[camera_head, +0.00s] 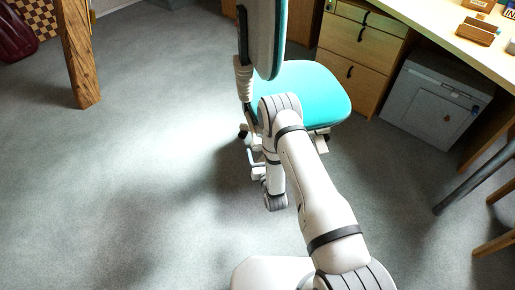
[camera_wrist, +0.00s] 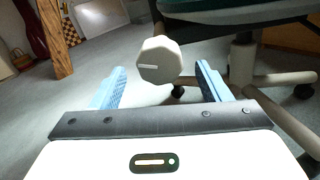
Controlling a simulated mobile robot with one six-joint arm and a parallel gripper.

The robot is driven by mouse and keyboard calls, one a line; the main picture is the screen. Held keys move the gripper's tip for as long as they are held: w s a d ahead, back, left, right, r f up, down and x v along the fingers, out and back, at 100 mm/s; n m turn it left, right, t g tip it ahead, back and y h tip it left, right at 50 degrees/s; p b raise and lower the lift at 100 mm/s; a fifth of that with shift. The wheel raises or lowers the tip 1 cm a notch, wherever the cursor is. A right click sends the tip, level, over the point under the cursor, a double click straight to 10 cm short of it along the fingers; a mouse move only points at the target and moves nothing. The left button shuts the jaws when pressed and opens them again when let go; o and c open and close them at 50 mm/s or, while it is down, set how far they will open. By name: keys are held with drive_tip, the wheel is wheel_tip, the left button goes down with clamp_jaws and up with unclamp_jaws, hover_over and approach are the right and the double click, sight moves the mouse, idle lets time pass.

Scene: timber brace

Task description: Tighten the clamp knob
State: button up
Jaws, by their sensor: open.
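A pale many-sided clamp knob (camera_wrist: 160,60) with a light bar mark on its face shows in the wrist view. My gripper (camera_wrist: 160,74) is open there, with one blue finger on each side of the knob's lower part. The knob appears between and just beyond the fingertips, with a visible gap on both sides. What the knob is mounted on is hidden behind it. In the head view my arm reaches down beside the turquoise chair (camera_head: 310,92), and I cannot make out the knob or the fingers clearly.
The chair's underside and pale base legs (camera_wrist: 285,78) are close on the right in the wrist view. A timber post (camera_head: 78,55) stands at the upper left. A drawer cabinet (camera_head: 355,55), grey box (camera_head: 437,98) and desk (camera_head: 455,35) are at the right.

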sight(259, 148)
drive_tip(key=shift+b+x, duration=0.35)
drive_tip(key=shift+x, duration=1.55)
drive_tip(key=c, duration=1)
